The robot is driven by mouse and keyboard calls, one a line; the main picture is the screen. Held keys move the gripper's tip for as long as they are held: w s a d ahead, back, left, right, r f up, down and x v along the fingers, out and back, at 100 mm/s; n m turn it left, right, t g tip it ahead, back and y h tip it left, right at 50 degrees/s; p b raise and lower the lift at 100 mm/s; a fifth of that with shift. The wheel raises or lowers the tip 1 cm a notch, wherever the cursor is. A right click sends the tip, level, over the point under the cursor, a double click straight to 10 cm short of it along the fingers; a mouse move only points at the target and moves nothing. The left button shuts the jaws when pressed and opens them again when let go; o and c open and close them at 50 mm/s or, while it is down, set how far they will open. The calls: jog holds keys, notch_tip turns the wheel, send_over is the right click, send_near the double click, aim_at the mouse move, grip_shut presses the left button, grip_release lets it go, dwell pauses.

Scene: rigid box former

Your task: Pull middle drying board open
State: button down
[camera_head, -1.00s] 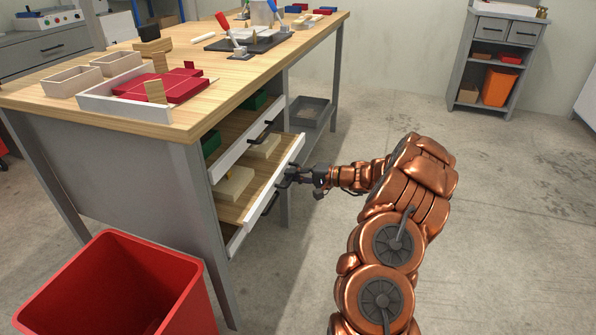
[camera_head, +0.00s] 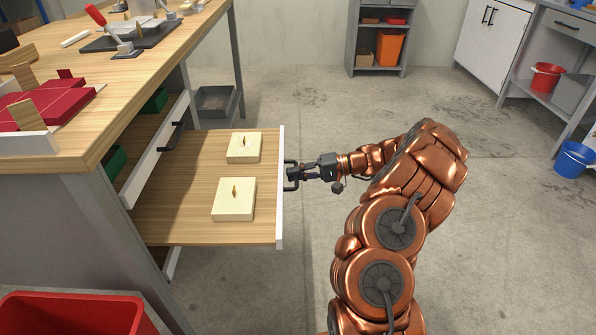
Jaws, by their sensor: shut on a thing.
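The middle drying board (camera_head: 185,197) is a wooden board with a white front edge, drawn far out of the workbench to the right. Two pale square blocks (camera_head: 234,206) with small upright knobs lie on it. My gripper (camera_head: 293,174) is at the dark handle (camera_head: 287,186) on the board's front edge and is shut on it. The upper board (camera_head: 158,146), with its white front and dark handle, sits above and further in. Part of a lower white front shows below the middle board.
The wooden workbench top (camera_head: 110,130) carries red parts and tools. A red bin (camera_head: 70,315) stands at the lower left. A grey shelf with an orange box (camera_head: 389,48) stands at the back. The floor right of the board is clear around my arm.

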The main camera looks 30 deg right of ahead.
jog(key=shift+s+d+f, duration=0.1)
jog(key=shift+s+d, duration=0.2)
jog(key=shift+d, duration=0.1)
jog(key=c, duration=1.2)
grip_release()
jog(key=shift+d, duration=0.1)
jog(key=shift+d, duration=0.1)
jog(key=v, duration=1.1)
jog(key=shift+s+d, duration=0.15)
jog(key=shift+d, duration=0.2)
jog(key=shift+r, duration=0.3)
